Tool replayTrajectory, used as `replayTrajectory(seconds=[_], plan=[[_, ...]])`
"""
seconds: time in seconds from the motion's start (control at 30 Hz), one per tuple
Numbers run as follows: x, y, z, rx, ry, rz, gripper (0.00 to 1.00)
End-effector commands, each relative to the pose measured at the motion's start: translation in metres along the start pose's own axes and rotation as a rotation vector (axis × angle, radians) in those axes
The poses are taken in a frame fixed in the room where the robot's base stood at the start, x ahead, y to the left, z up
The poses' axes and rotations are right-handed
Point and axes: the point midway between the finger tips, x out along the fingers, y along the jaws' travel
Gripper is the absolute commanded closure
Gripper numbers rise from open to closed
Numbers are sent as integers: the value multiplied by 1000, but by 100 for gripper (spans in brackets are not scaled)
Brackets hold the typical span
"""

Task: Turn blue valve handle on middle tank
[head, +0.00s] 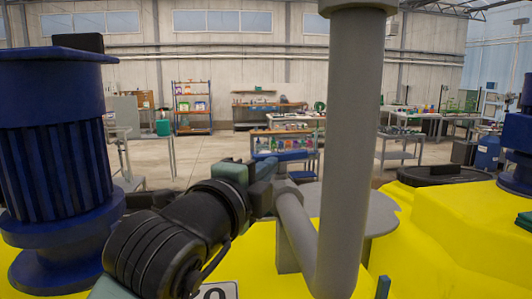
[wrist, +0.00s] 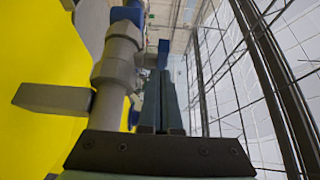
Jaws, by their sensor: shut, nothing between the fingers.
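In the wrist view a small blue block, which looks like the blue valve handle (wrist: 164,47), sits on a grey pipe fitting (wrist: 117,62) just beyond the fingertips. My gripper (wrist: 161,76) is shut, its two fingers together and empty, pointing toward the blue block. I cannot tell whether the tips touch it. In the head view my gripper (head: 262,172) is beside the tall grey pipe (head: 348,130), above a yellow tank (head: 258,262). My arm and the pipe hide much of the valve there, and I cannot make out the handle.
A large blue ribbed motor (head: 55,150) stands close on the left. Another yellow tank (head: 465,215) is at the right. A grey flat plate (wrist: 52,98) juts out by the pipe in the wrist view, with wire mesh (wrist: 235,75) on the right. Shelves and benches stand far behind.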

Motion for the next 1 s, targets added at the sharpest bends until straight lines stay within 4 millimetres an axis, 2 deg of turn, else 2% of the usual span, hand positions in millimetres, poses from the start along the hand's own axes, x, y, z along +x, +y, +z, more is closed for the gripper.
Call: replayTrajectory(seconds=[0.5, 0.67, 1.0], plan=[[7, 1, 7, 1, 1, 0, 100], [13, 5, 17, 1, 0, 0, 100], [16, 0, 30, 0, -8, -2, 100]])
